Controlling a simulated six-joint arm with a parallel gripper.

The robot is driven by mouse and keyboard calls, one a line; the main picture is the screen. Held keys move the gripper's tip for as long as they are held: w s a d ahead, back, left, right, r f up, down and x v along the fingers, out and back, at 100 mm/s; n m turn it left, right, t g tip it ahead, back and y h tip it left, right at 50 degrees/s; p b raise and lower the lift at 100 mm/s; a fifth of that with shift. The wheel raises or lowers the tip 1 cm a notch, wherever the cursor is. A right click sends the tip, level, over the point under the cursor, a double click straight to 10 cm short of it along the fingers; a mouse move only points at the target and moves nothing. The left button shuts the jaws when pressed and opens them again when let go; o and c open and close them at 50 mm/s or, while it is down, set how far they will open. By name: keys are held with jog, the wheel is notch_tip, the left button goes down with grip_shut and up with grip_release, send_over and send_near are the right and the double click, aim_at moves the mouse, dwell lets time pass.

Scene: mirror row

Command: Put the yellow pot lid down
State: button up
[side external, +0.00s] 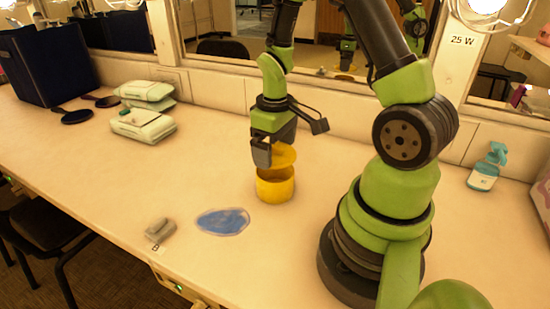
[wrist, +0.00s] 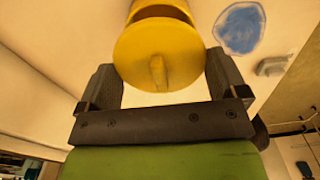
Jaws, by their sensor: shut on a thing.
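The yellow pot lid (side external: 285,155) is held between the fingers of my gripper (side external: 272,148), just above the yellow pot (side external: 275,188). In the wrist view, the lid (wrist: 150,50) with its small knob sits between the two fingers of my gripper (wrist: 160,72). The pot (wrist: 165,4) shows behind the lid, with its open mouth partly visible between them. In the side view the pot stands upright on the counter, and part of the lid is hidden behind a finger.
A blue oval patch (side external: 222,221) and a small grey object (side external: 160,231) lie left of the pot on the counter. White-green packs (side external: 143,125) and a dark blue box (side external: 45,65) are farther left. A spray bottle (side external: 487,168) stands right. Mirrors line the back wall.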

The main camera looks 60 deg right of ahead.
notch_tip(320, 180, up, 5)
jog(key=shift+f, duration=0.1)
jog(key=shift+w+r, duration=0.2)
jog(key=shift+r, duration=0.2)
jog(key=w+f, duration=0.2)
jog(key=w, duration=0.5)
jog(key=n, duration=0.1)
send_over(220, 174)
notch_tip(220, 174, down, 3)
notch_tip(220, 174, down, 10)
jog(key=shift+s+f, duration=0.1)
jog(key=shift+f, duration=0.15)
